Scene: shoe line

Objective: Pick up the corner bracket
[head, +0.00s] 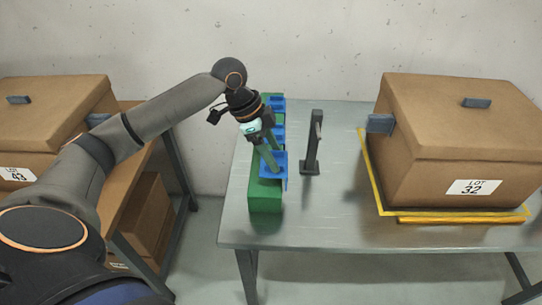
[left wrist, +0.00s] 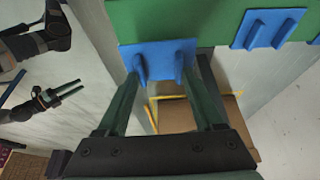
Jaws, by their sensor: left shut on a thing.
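The corner bracket is a blue plate with two upright tabs (left wrist: 157,55), seen in the left wrist view. In the head view it is the nearest blue piece (head: 280,181) at the green block. My left gripper (head: 267,158) reaches down to it, and its two green fingers (left wrist: 158,70) are shut on the tabs. The plate overlaps the edge of the green block (head: 264,200); I cannot tell whether it touches it. My right gripper (left wrist: 80,86) shows small in the left wrist view, with its fingers apart and nothing between them.
More blue brackets (left wrist: 267,28) sit along the green block. A dark upright stand (head: 311,150) is close to its right on the grey table (head: 335,225). A LOT 32 carton (head: 440,140) stands on a yellow-edged base at right. The table front between them is clear.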

